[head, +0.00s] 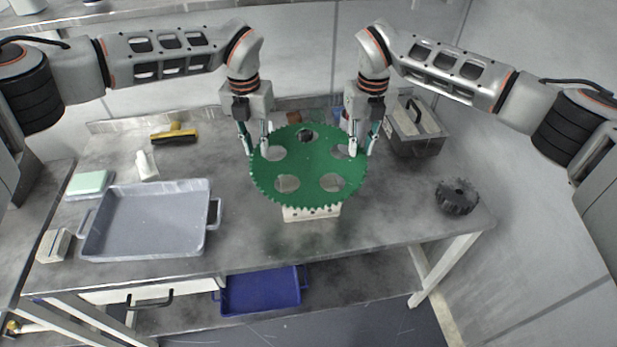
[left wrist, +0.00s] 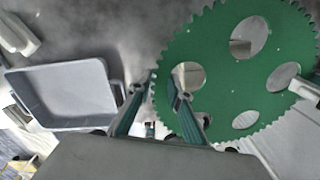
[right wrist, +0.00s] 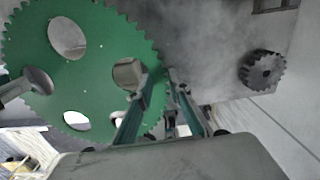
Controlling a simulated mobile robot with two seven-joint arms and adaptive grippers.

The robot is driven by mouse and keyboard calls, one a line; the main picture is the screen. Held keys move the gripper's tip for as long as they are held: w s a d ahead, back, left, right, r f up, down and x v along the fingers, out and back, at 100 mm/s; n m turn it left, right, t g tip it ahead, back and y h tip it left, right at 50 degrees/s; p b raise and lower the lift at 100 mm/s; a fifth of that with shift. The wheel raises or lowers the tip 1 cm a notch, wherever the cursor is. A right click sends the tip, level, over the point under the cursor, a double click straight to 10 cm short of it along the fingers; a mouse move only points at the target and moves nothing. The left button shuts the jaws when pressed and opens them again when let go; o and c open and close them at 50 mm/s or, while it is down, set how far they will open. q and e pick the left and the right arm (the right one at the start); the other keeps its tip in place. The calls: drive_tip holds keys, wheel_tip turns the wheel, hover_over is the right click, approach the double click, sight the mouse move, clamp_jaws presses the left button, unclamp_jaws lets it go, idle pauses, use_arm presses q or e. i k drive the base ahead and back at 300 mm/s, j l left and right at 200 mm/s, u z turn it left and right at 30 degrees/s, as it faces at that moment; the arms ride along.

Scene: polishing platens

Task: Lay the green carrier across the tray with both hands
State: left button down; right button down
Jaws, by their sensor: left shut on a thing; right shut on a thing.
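The green carrier (head: 308,168) is a toothed disc with several round holes, held up above the table between my two grippers. My left gripper (head: 256,150) is shut on its left edge, one finger through a hole; the left wrist view shows the carrier (left wrist: 215,60) between the fingers (left wrist: 165,95). My right gripper (head: 360,150) is shut on its right edge; the right wrist view shows the carrier (right wrist: 95,65) and the fingers (right wrist: 160,85). The grey tray (head: 150,225) is empty on the table's left, apart from the carrier. It also shows in the left wrist view (left wrist: 65,92).
A white block with holes (head: 312,214) sits below the carrier. A dark gear (head: 457,196) lies at the right, and a grey toolbox (head: 415,135) behind it. A yellow-black brush (head: 174,135), a white bottle (head: 146,166) and a pale green block (head: 88,183) surround the tray. A blue tray (head: 262,292) is below.

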sight(149, 217)
drive_tip(key=j+u, duration=0.8)
